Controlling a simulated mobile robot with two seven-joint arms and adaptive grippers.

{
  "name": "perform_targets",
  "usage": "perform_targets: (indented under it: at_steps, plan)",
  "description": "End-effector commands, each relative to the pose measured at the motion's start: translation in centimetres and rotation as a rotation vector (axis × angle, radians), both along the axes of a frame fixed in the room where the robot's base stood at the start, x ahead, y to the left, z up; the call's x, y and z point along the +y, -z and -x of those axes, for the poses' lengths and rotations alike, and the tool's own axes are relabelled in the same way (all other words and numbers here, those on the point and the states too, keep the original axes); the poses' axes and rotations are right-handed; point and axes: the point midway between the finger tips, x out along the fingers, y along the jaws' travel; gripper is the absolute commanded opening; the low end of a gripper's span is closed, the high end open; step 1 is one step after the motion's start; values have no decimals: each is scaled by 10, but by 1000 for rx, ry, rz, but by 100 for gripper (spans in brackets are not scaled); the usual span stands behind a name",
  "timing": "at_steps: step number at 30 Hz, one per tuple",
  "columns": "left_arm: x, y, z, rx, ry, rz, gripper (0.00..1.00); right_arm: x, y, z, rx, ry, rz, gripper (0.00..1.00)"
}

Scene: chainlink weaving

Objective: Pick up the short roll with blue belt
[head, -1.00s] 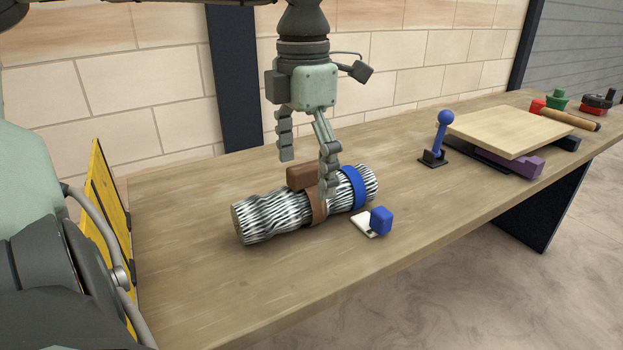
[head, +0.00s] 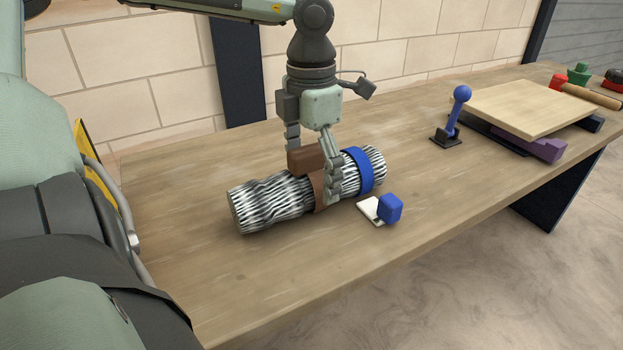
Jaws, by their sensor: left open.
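The short roll (head: 272,202) is a bundle with wavy black and white strands, lying on its side on the wooden table. A blue belt (head: 358,170) wraps its right end. My left gripper (head: 314,172) points down over the middle of the roll. The rear fingertip is hidden, and I cannot tell whether the fingers touch the roll. My right gripper is out of view.
A blue-knobbed lever (head: 455,118) and a raised wooden board (head: 520,108) stand to the right. The table's front left is clear.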

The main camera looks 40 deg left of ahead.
Motion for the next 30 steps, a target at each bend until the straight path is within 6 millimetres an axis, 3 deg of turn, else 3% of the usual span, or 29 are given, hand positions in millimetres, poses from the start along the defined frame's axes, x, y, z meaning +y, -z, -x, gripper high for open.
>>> perform_targets:
  at_steps: [8,25,30]
  plan:
    - [0,5,0,-2,0,0,93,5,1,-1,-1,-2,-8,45]
    - [0,5,0,-1,0,0,25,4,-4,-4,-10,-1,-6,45]
    - [0,4,-1,-3,0,0,23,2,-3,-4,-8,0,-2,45]
